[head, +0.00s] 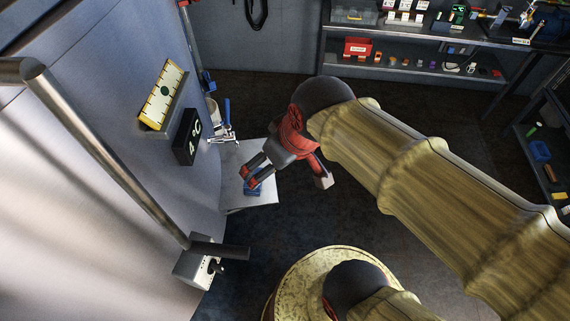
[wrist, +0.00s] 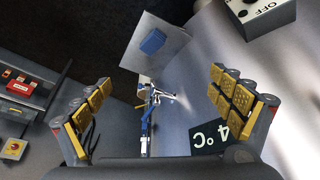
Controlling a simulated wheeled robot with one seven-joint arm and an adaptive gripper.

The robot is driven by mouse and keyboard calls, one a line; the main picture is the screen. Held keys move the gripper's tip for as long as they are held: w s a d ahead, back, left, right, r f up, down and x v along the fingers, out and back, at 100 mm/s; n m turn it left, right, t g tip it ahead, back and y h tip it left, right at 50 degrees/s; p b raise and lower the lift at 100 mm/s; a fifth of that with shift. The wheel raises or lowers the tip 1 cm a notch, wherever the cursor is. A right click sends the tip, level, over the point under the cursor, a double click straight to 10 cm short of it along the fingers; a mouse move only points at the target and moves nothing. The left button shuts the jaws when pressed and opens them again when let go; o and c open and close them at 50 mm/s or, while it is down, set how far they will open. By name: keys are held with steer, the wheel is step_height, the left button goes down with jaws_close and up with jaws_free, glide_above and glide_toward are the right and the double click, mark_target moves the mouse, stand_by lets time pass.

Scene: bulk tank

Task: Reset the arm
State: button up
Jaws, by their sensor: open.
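My gripper (head: 288,180) is open and empty in the head view, at the end of my arm in its tan sleeve. It hangs in front of the tank wall (head: 100,190), close to a small pale shelf (head: 234,160). In the wrist view, my gripper's two fingers with yellow pads (wrist: 160,82) stand wide apart with nothing between them. A small blue object (head: 252,189) lies on the shelf, partly behind one finger in the head view. It shows clearly on the shelf in the wrist view (wrist: 152,41), beyond the fingertips.
A "4°C" display (head: 186,136) and a yellow gauge plate (head: 162,95) are on the tank. A metal rail (head: 105,150) and a switch box (head: 197,266) jut out at left. Metal shelves (head: 400,68) with small items line the back. Dark floor (head: 420,265) is open below my arm.

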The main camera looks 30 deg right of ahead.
steer(key=shift+s+d+r+m+t+h, duration=0.1)
steer(key=shift+s+r+m, duration=0.2)
steer(key=shift+s, duration=0.25)
steer(key=shift+s+d+r+m+t+h, duration=0.15)
steer(key=shift+s+r+m, duration=0.15)
steer(key=shift+s, duration=0.25)
steer(key=shift+s+d+r+m+t+h, duration=0.1)
steer(key=shift+s+r+m, duration=0.1)
steer(key=shift+s+m, duration=0.3)
